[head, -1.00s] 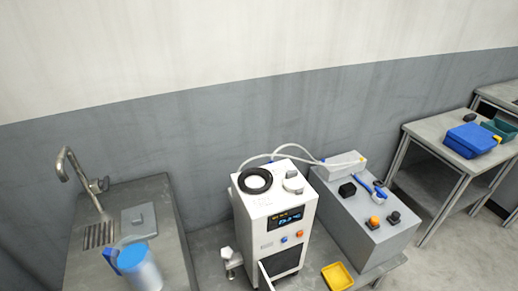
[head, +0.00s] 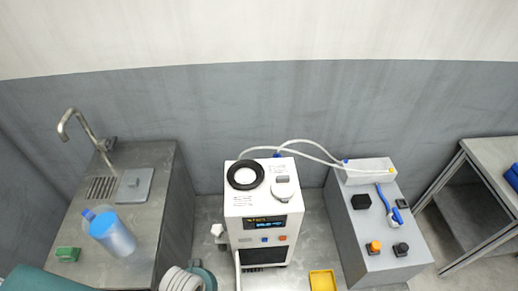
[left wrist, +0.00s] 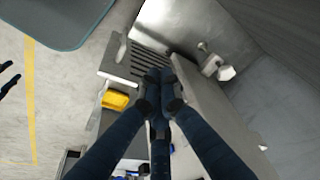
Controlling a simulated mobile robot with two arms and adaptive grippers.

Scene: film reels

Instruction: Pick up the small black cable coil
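A black ring (head: 245,174), which looks like the small black cable coil, lies flat on top of the white machine (head: 262,204), around a white round middle, in the head view. I cannot make out its windings. My left gripper (left wrist: 160,82) shows in the left wrist view with dark blue fingers. Its tips are close together with nothing seen between them. The ring is not recognisable in that view. My right gripper (left wrist: 9,80) shows partly at the left edge of the left wrist view, its dark fingers spread. Neither gripper is in the head view.
A white lid (head: 283,188) sits beside the ring. White hoses run to a grey box (head: 352,240) with black and orange knobs. A sink counter (head: 165,170) with a blue jug (head: 113,234) and green block (head: 67,254) stands left. A yellow tray (head: 322,280) lies in front.

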